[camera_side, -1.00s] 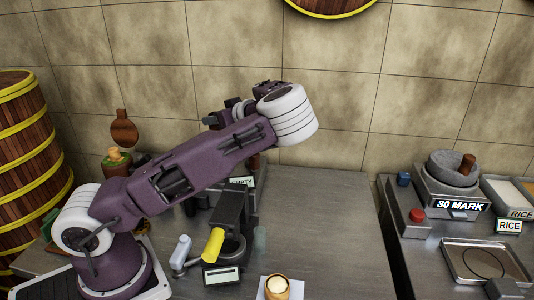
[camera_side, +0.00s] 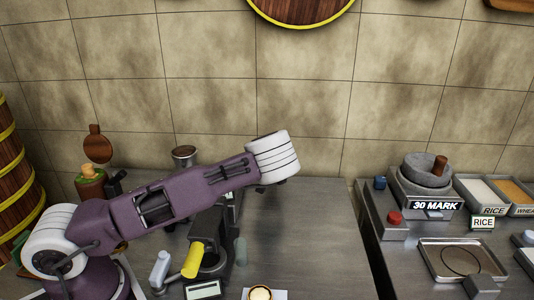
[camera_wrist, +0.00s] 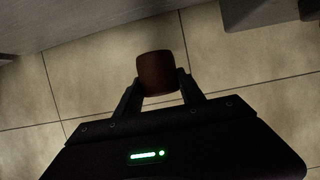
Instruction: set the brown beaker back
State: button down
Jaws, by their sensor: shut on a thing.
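In the wrist view, the brown beaker (camera_wrist: 157,70) is held between the two dark fingers of my gripper (camera_wrist: 161,84), which is shut on it. Tiled surface shows beyond the beaker. In the side view, the white wrist joint of my arm is above the back of the metal counter (camera_side: 305,235). The fingers and the beaker are hidden there behind the arm, so the gap to the counter cannot be told.
A small cream-topped cup (camera_side: 260,293) is at the front. The counter's right part is clear. The right-hand counter holds a mortar (camera_side: 427,172) and trays.

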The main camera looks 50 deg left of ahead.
jog(key=shift+f, duration=3)
jog(key=shift+f, duration=0.55)
jog(key=c, duration=0.6)
grip_release()
jog(key=shift+c, duration=0.2)
jog(key=v, duration=0.7)
jog(key=shift+v, duration=2.3)
